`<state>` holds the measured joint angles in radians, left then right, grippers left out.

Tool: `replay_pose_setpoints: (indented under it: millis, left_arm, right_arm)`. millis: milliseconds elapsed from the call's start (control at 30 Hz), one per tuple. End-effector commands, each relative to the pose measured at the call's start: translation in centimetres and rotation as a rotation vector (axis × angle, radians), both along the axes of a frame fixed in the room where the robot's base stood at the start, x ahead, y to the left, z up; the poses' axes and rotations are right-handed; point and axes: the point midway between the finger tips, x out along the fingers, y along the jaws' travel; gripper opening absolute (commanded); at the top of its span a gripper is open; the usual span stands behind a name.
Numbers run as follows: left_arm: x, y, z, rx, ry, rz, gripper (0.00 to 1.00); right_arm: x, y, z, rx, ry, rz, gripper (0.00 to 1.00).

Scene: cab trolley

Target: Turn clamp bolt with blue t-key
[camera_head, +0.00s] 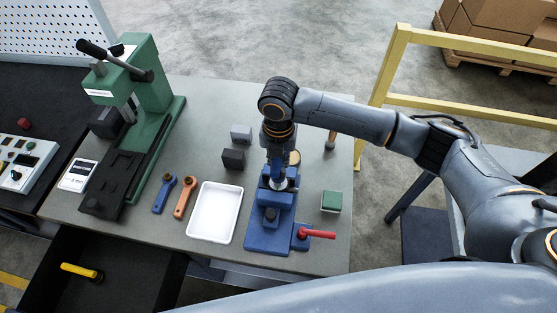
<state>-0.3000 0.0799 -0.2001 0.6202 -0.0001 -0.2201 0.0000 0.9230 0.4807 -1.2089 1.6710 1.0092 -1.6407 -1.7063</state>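A blue clamp fixture (268,236) with a red lever (318,234) stands near the front edge of the grey table. My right arm comes in from the right and its wrist points straight down over the back of the fixture. My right gripper (278,179) is at the fixture's upper part, around a metallic and blue part there. Its fingers are too small and covered to tell open from shut. The clamp bolt and any T-key there are not clearly distinguishable. A blue-handled tool (163,197) with a dark round head lies left of the white tray. My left gripper is not in view.
An orange-handled tool (185,199) lies beside the blue-handled one. An empty white tray (214,212), dark blocks (233,159), a green box (331,202) and a green press (150,130) stand on the table (205,110). A yellow railing (470,45) is behind.

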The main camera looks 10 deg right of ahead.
Motion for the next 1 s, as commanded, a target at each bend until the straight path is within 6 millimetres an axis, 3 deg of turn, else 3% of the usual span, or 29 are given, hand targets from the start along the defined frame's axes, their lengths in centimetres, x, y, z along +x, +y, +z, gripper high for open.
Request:
replay_pose_setpoints:
  millis: [200,367,667,1000]
  left_arm:
    - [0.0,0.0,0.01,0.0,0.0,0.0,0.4]
    - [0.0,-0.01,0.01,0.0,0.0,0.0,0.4]
    - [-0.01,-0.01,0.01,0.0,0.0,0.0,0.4]
    - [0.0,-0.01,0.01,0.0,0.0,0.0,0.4]
  right_arm:
    - [0.08,0.0,0.07,-0.001,-0.002,0.291,0.0]
    - [0.05,0.02,0.06,0.0,-0.001,0.384,0.0]
    - [0.06,0.03,0.07,0.0,-0.001,0.756,0.0]
    - [0.04,0.07,0.06,0.001,-0.001,0.806,0.0]
